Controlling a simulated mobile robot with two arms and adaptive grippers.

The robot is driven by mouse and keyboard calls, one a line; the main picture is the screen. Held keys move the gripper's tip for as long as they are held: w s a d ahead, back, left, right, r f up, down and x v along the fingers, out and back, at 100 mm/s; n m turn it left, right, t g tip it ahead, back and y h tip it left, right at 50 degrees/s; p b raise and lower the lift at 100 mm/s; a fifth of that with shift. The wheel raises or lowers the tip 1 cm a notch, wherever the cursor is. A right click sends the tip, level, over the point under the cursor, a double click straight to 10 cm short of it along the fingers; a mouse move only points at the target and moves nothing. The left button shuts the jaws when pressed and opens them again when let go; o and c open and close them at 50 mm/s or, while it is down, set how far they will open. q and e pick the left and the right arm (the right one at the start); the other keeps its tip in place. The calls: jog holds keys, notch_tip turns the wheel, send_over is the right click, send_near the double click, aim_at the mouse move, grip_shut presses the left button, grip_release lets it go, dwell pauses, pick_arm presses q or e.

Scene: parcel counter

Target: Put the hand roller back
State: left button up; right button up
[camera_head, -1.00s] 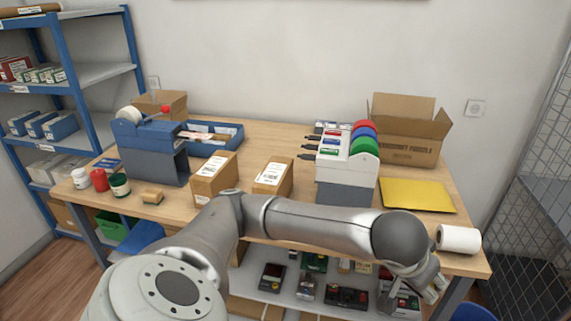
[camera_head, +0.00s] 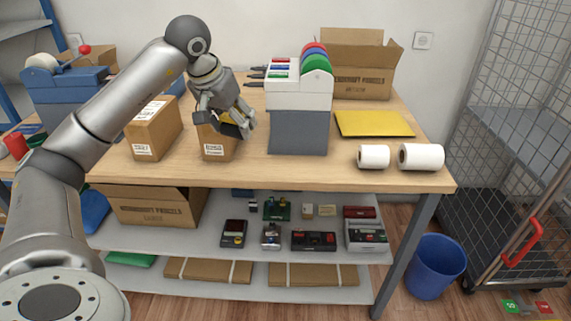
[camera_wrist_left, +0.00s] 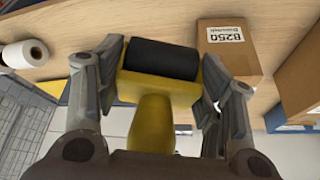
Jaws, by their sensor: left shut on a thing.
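The hand roller has a black cylinder (camera_wrist_left: 162,60) in a yellow frame (camera_wrist_left: 152,90) with a yellow handle. In the left wrist view my left gripper (camera_wrist_left: 155,78) is shut on it, with fingers on both sides. In the head view the gripper (camera_head: 228,114) is above the bench, in front of the middle of the bench's left part. The roller (camera_head: 236,122) shows there only as a dark and yellow bit, mostly hidden by the fingers. A small carton (camera_head: 216,147) stands just behind or below it. My right gripper is not in view.
Another carton (camera_head: 153,128) stands to the left. A grey dispenser (camera_head: 298,128) with coloured discs stands to the right. Further right are a yellow envelope (camera_head: 374,123) and two white rolls (camera_head: 373,157) (camera_head: 420,157). An open box (camera_head: 358,65) is at the back.

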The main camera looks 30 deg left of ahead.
pick_arm(q)
jog(key=w+d+f, duration=0.2)
jog(key=w, duration=0.1)
jog(key=w+d+f+p, duration=0.1)
jog(key=w+d+f, duration=0.4)
jog(key=w+f, duration=0.1)
jog(key=shift+w+d+f+p, duration=0.15)
jog(key=shift+w+f+p, duration=0.1)
jog(key=shift+p, duration=0.1)
jog(key=f, duration=0.3)
jog(key=shift+w+d, duration=0.2)
jog(key=shift+f+p, duration=0.3)
jog(key=shift+f, duration=0.05)
jog(key=shift+s+f+b, duration=0.1)
jog(key=shift+f+b, duration=0.2)
jog(key=shift+f, duration=0.1)
